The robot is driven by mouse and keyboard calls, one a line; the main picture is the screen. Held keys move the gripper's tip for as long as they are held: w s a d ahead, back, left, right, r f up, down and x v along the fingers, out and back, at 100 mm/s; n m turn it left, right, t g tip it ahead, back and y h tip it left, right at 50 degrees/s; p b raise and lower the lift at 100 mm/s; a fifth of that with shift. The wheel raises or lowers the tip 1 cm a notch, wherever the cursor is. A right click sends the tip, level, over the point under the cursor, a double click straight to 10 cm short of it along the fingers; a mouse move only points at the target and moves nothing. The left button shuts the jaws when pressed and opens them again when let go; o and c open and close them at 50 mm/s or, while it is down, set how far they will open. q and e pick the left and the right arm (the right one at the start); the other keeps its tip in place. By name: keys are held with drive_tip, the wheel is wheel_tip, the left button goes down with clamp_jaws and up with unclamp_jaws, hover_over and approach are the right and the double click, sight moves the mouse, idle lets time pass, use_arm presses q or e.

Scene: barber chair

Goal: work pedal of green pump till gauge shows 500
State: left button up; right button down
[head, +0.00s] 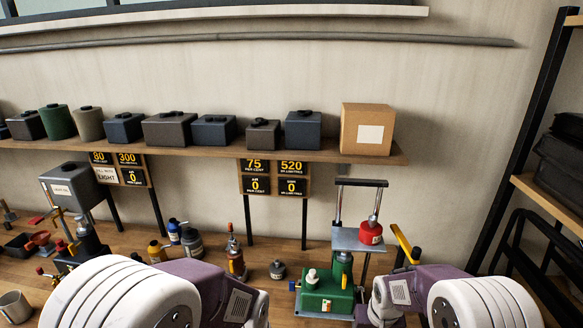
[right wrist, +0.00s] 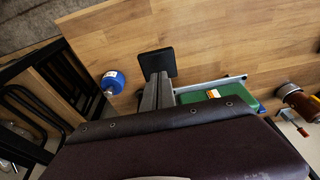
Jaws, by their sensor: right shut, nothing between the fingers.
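The green pump (head: 327,291) stands on the bench, right of centre in the head view, and part of it shows in the right wrist view (right wrist: 200,94). A red can (head: 370,232) sits on its grey platform. Above it, a panel reads 75 per cent and 520 millilitres (head: 292,166), with a 0 (head: 291,186) below each. A black pad (right wrist: 157,62), apparently the pedal, lies at the tips of my right gripper (right wrist: 158,78). The right fingers are shut and empty; whether they touch the pad is unclear. My left gripper is out of view.
A yellow lever (head: 402,242) rises right of the pump. A red-and-orange bottle (head: 235,259) and a small grey pot (head: 277,269) stand left of it. A blue round thing (right wrist: 112,82) lies near the bench edge. Shelf canisters and a cardboard box (head: 367,131) are above.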

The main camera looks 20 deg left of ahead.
drive_tip(key=shift+f, duration=0.15)
drive_tip(key=shift+s+f+b, duration=0.1)
drive_tip(key=shift+f+b, duration=0.85)
drive_tip(key=shift+f, duration=0.15)
drive_tip(key=shift+b+x, duration=0.7)
drive_tip(key=shift+x, duration=0.2)
drive_tip(key=b+x, duration=0.3)
drive_tip(key=x, duration=0.2)
drive_tip(key=shift+s+f+b, duration=0.15)
drive_tip(key=shift+f+b, duration=0.1)
drive_tip(key=shift+b, duration=0.05)
drive_tip(key=shift+f, duration=0.1)
